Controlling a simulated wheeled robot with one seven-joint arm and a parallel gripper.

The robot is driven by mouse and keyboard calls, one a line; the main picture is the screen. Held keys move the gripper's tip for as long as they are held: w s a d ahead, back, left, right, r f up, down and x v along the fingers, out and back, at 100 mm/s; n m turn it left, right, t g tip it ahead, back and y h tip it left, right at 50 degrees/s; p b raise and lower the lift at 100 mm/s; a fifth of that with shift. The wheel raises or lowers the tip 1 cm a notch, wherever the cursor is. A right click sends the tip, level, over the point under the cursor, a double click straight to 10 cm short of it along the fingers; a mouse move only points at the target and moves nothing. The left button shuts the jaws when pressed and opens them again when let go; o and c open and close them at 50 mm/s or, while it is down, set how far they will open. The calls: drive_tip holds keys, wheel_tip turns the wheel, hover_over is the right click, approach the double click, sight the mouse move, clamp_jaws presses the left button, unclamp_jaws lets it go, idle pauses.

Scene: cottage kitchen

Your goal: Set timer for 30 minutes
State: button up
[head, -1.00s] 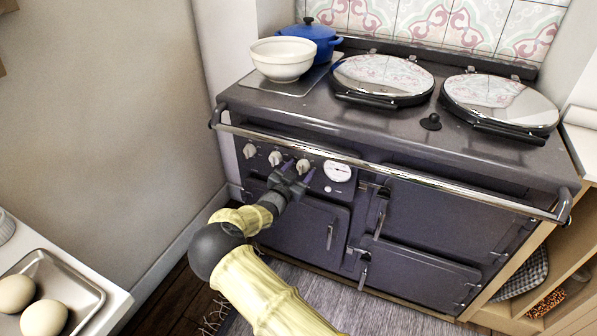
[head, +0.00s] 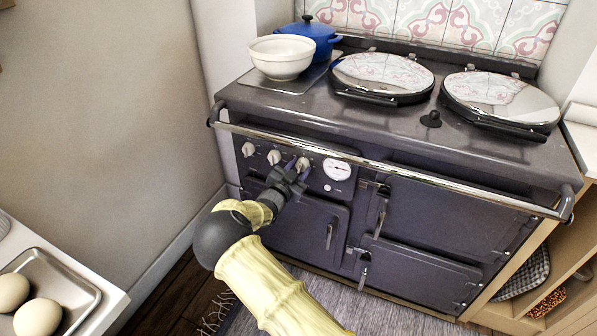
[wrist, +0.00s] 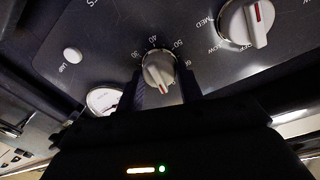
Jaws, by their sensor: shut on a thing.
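The timer knob (wrist: 159,70) is pale grey with a red stripe, on the dark front panel of the range cooker. Numbers from 30 to 60 show around it in the wrist view; its stripe slants, and I cannot tell exactly which number it marks. It is the rightmost of the three knobs in the head view (head: 303,164). My gripper (wrist: 162,88) is shut on this knob, one dark finger on each side of it. In the head view my gripper (head: 297,172) reaches the panel from below, covering part of the knob's surroundings.
A second knob (wrist: 245,22) and a white gauge (wrist: 103,100) flank the timer knob. A chrome rail (head: 400,175) runs along the cooker front just above the panel. Oven doors (head: 300,230) lie below. A tray (head: 75,275) with eggs stands at the lower left.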

drive_tip(key=m+b, duration=0.1)
drive_tip(key=m, duration=0.1)
drive_tip(key=m+b, duration=0.2)
drive_tip(key=shift+s+f, duration=0.1)
drive_tip(key=shift+f, duration=0.25)
drive_tip(key=m+b, duration=0.3)
drive_tip(key=b, duration=0.1)
drive_tip(key=shift+f+m, duration=0.1)
drive_tip(key=shift+m, duration=0.3)
drive_tip(key=m+b, duration=0.3)
drive_tip(key=b, duration=0.1)
drive_tip(key=shift+y+b, duration=0.3)
drive_tip(key=shift+y, duration=0.1)
drive_tip(key=m+b, duration=0.3)
drive_tip(key=b, duration=0.2)
drive_tip(key=shift+f+m, duration=0.15)
drive_tip(key=shift+m, duration=0.25)
drive_tip(key=m+b, duration=0.3)
drive_tip(key=b, duration=0.2)
drive_tip(key=shift+y+b, duration=0.3)
drive_tip(key=m+b, duration=0.3)
drive_tip(key=b, duration=0.2)
drive_tip(key=shift+f+m, duration=0.1)
drive_tip(key=shift+m, duration=0.3)
drive_tip(key=m+b, duration=0.3)
drive_tip(key=b, duration=0.2)
drive_tip(key=m+b, duration=0.2)
drive_tip(key=shift+r+b, duration=0.3)
drive_tip(key=shift+b, duration=0.1)
drive_tip(key=shift+r, duration=0.1)
